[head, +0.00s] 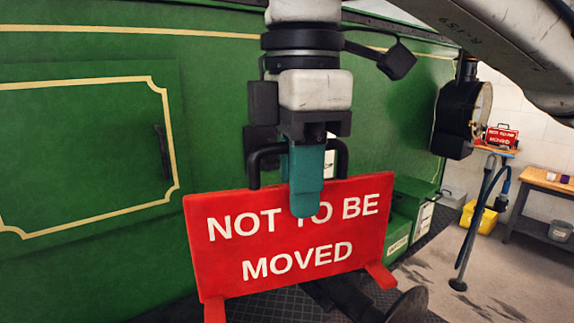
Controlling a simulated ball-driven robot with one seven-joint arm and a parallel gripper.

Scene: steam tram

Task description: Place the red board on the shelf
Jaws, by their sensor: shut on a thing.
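The red board (345,211) reads "NOT TO BE MOVED" in white letters and has short red feet and a black handle at its top. It hangs in front of the green tram side, slightly tilted. My gripper (305,190) is shut on the board at its top middle, and its teal finger covers part of the lettering. The far finger is hidden behind the board. No shelf is clearly identifiable; a small orange ledge (494,149) at the far right may be one.
The green tram wall (90,150) fills the left and middle. A round black lamp (462,115) sticks out at the right. Beyond are a yellow bucket (478,217), a dark stand with hoses (470,235) and a wooden workbench (545,183). Grey floor lies open at the lower right.

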